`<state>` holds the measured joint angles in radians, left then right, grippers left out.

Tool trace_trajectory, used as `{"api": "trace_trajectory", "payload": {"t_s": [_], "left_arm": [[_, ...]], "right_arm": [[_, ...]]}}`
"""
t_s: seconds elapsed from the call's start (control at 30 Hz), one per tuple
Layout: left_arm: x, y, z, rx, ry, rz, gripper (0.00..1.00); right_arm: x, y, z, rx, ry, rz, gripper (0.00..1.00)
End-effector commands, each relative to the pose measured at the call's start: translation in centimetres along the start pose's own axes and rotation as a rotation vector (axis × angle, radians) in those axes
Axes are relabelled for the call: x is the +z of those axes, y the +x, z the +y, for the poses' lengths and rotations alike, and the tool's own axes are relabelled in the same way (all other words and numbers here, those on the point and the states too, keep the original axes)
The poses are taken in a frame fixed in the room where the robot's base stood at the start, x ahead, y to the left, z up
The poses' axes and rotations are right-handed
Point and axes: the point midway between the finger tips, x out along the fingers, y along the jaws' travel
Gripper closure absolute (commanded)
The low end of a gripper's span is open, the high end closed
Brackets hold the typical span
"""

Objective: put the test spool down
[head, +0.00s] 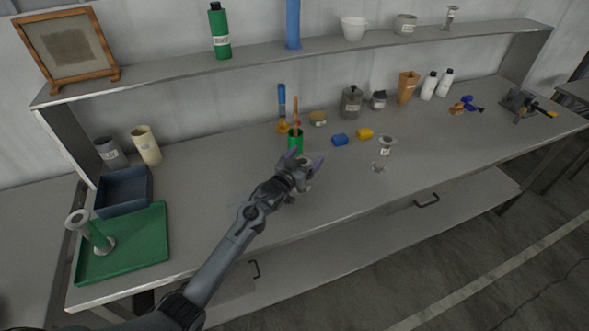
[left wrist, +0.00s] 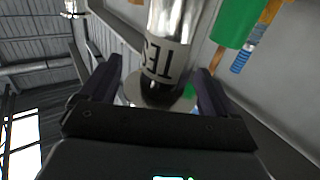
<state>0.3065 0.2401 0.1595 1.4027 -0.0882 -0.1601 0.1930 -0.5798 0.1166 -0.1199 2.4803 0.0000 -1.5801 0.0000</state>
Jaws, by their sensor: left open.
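My left gripper (head: 313,168) is open above the front middle of the bench. In the left wrist view, the metal test spool (left wrist: 178,38) stands between and just beyond my open fingers (left wrist: 160,88). My right gripper is not in view.
A green cup (head: 295,142) with tools stands just behind my gripper. A green tray (head: 150,235) holds another spool at left. The bench between is clear.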

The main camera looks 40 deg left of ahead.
Motion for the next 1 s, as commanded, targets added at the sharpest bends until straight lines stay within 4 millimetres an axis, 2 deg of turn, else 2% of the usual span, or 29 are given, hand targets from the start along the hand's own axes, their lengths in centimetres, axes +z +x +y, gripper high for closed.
{"api": "trace_trajectory", "payload": {"t_s": [0.17,0.5,0.77,0.87,0.97,1.0], "left_arm": [[0.1,-2.4,0.0,0.000,0.001,-0.003,0.10],[0.1,-8.4,0.0,0.000,0.001,-0.003,0.10],[0.2,-11.3,0.1,0.000,0.001,-0.010,0.10],[1.2,-12.5,1.0,0.005,0.011,-0.061,0.10],[3.2,-14.6,2.8,0.017,0.033,-0.173,0.10],[4.3,-15.9,3.8,0.024,0.045,-0.237,0.10]], "right_arm": [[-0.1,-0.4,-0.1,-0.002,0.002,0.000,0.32],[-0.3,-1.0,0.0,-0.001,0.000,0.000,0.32],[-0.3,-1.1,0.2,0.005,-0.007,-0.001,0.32],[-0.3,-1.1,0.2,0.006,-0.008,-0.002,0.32],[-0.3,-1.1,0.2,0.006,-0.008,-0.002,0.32],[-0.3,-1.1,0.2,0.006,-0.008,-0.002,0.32]]}}
